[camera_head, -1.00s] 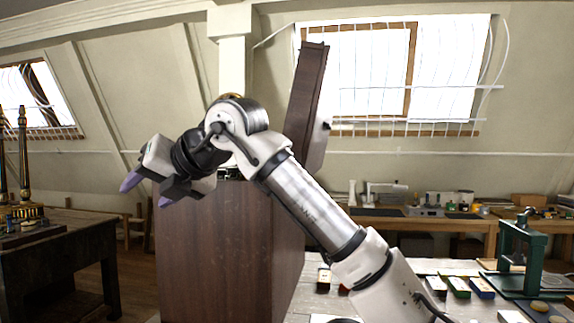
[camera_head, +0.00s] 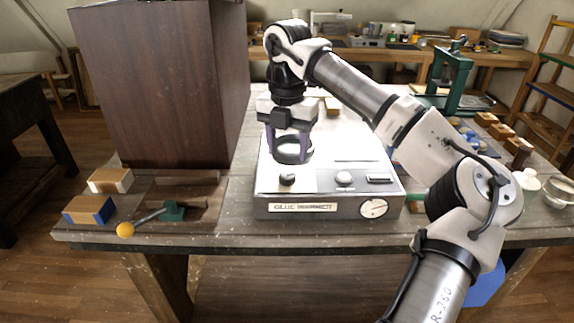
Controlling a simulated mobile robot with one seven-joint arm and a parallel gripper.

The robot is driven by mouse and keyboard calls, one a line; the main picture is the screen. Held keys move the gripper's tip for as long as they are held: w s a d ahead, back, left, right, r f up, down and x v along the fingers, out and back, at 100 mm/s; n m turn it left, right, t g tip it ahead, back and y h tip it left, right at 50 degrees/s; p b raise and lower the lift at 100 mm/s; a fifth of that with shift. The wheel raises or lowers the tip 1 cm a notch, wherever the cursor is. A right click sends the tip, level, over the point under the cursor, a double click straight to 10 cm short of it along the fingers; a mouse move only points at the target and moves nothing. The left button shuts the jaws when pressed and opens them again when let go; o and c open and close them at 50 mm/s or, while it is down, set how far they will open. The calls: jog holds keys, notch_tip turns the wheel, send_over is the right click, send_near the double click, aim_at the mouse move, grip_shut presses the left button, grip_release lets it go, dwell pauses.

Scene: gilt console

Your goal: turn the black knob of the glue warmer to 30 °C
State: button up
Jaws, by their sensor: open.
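The glue warmer (camera_head: 330,206) is a pale grey box with a labelled front panel on the table, in the middle of the view. Its black knob (camera_head: 287,180) sits on a light plate at the left of its top, near the front edge. A dark round opening or pot (camera_head: 292,152) shows behind the knob. My gripper (camera_head: 290,158) points down over the warmer, just behind the knob in the picture, with its two purple fingers apart and nothing between them. I cannot read any scale marks around the knob.
A tall dark wooden cabinet (camera_head: 160,80) stands left of the warmer. A silver knob (camera_head: 345,177), a small display (camera_head: 380,179) and a dial gauge (camera_head: 373,208) are on the warmer. A green press (camera_head: 455,80) stands at the back right.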

aim_at(287, 174)
notch_tip(287, 174, down, 6)
jog(key=shift+f+p, duration=0.1)
jog(key=shift+p, duration=0.45)
jog(key=shift+c, duration=0.2)
jog(key=c, duration=0.9)
